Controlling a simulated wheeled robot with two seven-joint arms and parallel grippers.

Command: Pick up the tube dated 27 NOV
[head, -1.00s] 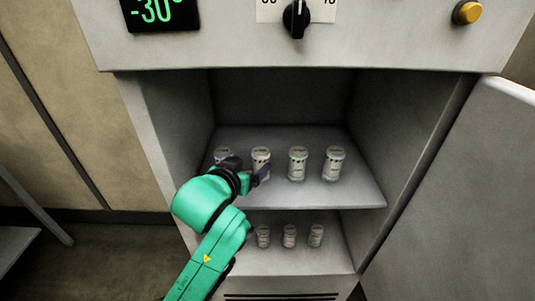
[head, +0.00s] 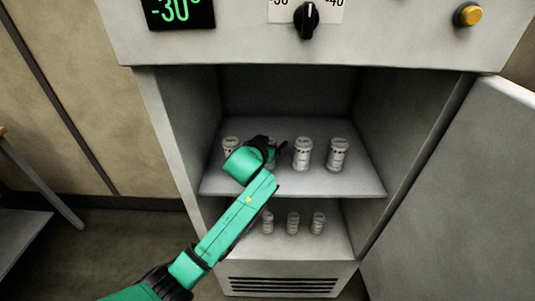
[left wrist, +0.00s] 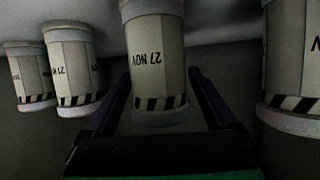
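The tube dated 27 NOV (left wrist: 158,60) is a pale capped tube with a striped band. It shows upside down in the middle of the left wrist view. My left gripper (left wrist: 160,75) is open, with one dark finger on each side of this tube and small gaps visible. In the head view my left gripper (head: 275,147) is at the upper shelf, at the second tube from the left, and mostly hides that tube. My right gripper is not in view.
Other tubes stand on the upper shelf (head: 318,184): one at left (head: 231,145) and two at right (head: 303,153) (head: 338,154). Three smaller tubes (head: 292,223) stand on the lower shelf. Cabinet walls enclose both sides; the door (head: 455,190) is open at right.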

